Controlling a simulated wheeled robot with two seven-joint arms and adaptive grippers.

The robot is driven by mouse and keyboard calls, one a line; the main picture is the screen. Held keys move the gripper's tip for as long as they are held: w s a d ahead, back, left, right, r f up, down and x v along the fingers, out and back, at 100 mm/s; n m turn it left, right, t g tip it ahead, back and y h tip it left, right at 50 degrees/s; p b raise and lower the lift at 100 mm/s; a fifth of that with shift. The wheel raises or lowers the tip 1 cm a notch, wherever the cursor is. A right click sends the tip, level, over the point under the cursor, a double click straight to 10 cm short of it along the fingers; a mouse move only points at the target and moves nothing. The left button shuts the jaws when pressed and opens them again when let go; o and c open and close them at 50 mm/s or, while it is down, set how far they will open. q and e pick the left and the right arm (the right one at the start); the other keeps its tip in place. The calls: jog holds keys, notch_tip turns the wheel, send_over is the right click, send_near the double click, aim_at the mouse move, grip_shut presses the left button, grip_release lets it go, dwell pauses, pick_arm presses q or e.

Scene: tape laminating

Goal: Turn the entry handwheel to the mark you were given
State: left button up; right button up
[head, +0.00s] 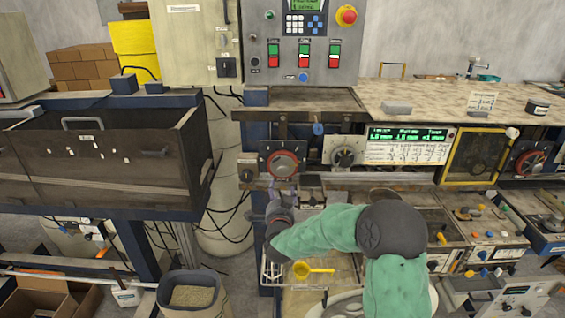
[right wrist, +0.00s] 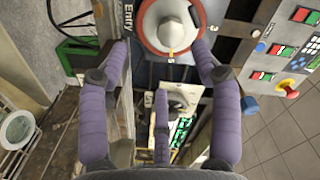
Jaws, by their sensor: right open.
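The entry handwheel (head: 284,165) is a round grey hub in a red ring on a dark plate at the front of the machine. In the right wrist view the handwheel (right wrist: 172,24) is at the top, next to an "Entry" label, with a yellow mark at its lower edge and a numeral beside it. My right gripper (head: 281,197) is just below the handwheel in the head view. Its purple fingers (right wrist: 162,75) are spread apart, short of the wheel, with nothing between them. My left gripper is in neither view.
A white-plated black dial (head: 345,155) sits right of the handwheel. A green-lettered display panel (head: 410,145) is further right, then another red-ringed wheel (head: 530,161). A control box with a red emergency button (head: 347,15) stands above. A dark bin (head: 100,165) is at left.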

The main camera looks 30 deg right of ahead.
aim_at(283, 171)
jog(key=shift+m+h, duration=0.3)
jog(key=shift+h, duration=0.1)
jog(key=x, duration=0.3)
jog(key=r+x, duration=0.1)
jog(key=x, duration=0.7)
jog(key=shift+s+d+r+p, duration=0.1)
jog(key=shift+d+r+p, duration=0.2)
jog(key=shift+p, duration=0.1)
jog(key=c, duration=1.1)
